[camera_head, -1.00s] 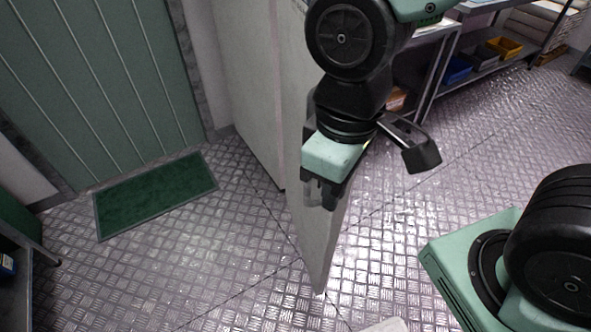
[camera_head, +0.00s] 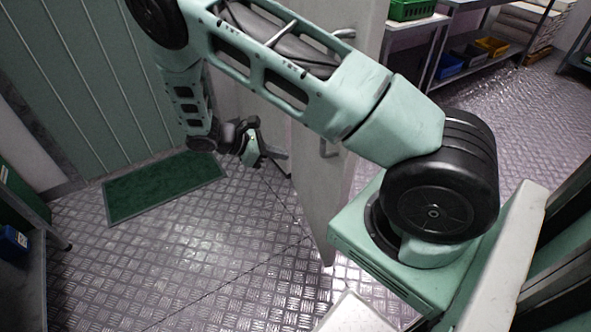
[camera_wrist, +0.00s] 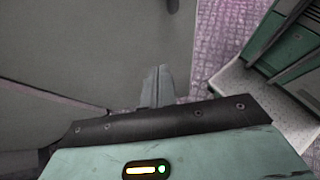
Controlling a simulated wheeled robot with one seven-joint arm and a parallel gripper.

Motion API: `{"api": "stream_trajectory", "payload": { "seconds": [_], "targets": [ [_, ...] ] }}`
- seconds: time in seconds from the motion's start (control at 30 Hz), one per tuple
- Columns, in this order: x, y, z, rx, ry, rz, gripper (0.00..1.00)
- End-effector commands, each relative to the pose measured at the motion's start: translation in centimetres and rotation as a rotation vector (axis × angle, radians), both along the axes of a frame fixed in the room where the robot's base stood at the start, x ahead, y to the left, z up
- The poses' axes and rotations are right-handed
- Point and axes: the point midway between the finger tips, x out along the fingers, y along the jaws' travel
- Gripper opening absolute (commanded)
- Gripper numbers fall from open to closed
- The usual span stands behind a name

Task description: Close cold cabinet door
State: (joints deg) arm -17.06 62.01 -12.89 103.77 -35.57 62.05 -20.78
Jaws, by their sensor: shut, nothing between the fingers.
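The cold cabinet door (camera_head: 318,205) is a tall pale panel standing open, seen nearly edge-on, with a bar handle (camera_head: 327,149) on its right-hand face. The cabinet body (camera_head: 228,98) is behind it, largely hidden by my arm. My gripper (camera_head: 256,156) is to the left of the door, on the side away from the handle, low in front of the cabinet. In the wrist view its fingers (camera_wrist: 157,86) are together and empty. A large grey surface (camera_wrist: 80,45) fills the left of that view; I cannot tell whether it is door or cabinet. Contact with the door is not visible.
A green mat (camera_head: 160,187) lies before a green ribbed wall door (camera_head: 70,90). Shelving with a green crate (camera_head: 412,10) and bins stands at the back right. Another shelf (camera_head: 30,265) is at the left edge. The metal floor (camera_head: 190,260) between is clear.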

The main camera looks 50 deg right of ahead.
Motion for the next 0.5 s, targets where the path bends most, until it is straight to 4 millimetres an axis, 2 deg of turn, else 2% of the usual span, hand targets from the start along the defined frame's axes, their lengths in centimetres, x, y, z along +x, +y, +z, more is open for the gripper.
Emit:
{"api": "stream_trajectory", "payload": {
  "seconds": [0.17,0.37,0.5],
  "targets": [
    [-0.1,-1.5,-0.8,-0.026,0.021,0.011,0.00],
    [-1.6,-3.6,-2.2,-0.024,0.022,0.009,0.00],
    [-2.9,-5.8,-3.7,-0.024,0.023,0.008,0.00]
  ]
}}
